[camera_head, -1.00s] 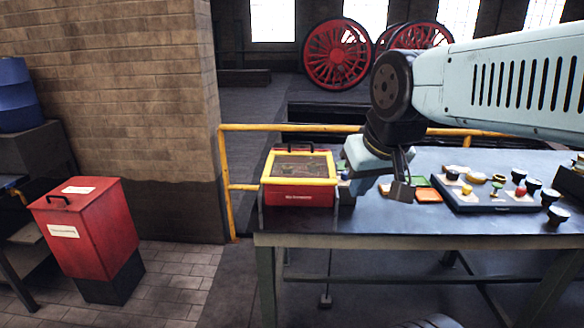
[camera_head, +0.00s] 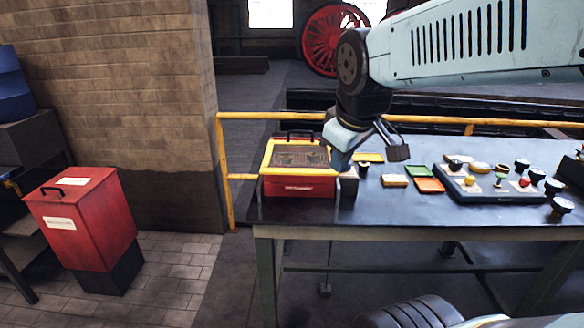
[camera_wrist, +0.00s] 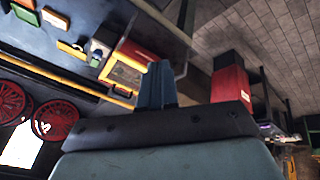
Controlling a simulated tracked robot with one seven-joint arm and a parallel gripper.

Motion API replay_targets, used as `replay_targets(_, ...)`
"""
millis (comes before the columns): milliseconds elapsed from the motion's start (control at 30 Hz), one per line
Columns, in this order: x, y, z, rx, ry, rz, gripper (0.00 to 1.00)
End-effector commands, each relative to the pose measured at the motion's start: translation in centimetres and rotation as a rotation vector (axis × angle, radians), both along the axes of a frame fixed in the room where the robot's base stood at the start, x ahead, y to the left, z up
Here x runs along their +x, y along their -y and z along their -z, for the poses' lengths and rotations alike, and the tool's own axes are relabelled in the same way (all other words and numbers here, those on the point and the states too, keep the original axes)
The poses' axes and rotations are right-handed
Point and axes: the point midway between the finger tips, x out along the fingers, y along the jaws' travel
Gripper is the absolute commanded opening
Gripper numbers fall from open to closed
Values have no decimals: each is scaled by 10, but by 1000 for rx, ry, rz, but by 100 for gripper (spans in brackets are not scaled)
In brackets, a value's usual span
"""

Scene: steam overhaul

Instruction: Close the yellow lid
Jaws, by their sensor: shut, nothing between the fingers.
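A red box (camera_head: 300,187) stands at the left end of the blue-topped table. Its yellow lid (camera_head: 318,179), a yellow frame around a dark panel, lies roughly flat over the top. I cannot tell whether it is fully seated. A black handle (camera_head: 299,133) shows at the back. My gripper (camera_head: 341,163) is shut and empty, pointing down at the lid's right edge. I cannot tell whether it touches it. In the wrist view the shut fingers (camera_wrist: 156,84) are beside the yellow frame (camera_wrist: 124,73).
A green tile (camera_head: 418,171), an orange tile (camera_head: 430,186) and a dark tray (camera_head: 490,207) with several small pieces lie to the right. A yellow rail (camera_head: 228,177) runs behind the table. A red bin (camera_head: 85,225) stands on the floor at left.

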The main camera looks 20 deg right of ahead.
Motion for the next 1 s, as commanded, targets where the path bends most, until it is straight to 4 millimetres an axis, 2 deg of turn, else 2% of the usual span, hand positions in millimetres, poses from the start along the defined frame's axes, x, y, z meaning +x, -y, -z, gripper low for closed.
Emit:
replay_targets(500,86,-9,19,-533,-140,-1015,0)
replay_targets(800,133,-16,40,-785,-212,-1626,0)
replay_targets(1000,157,-21,53,-901,-234,-1940,0)
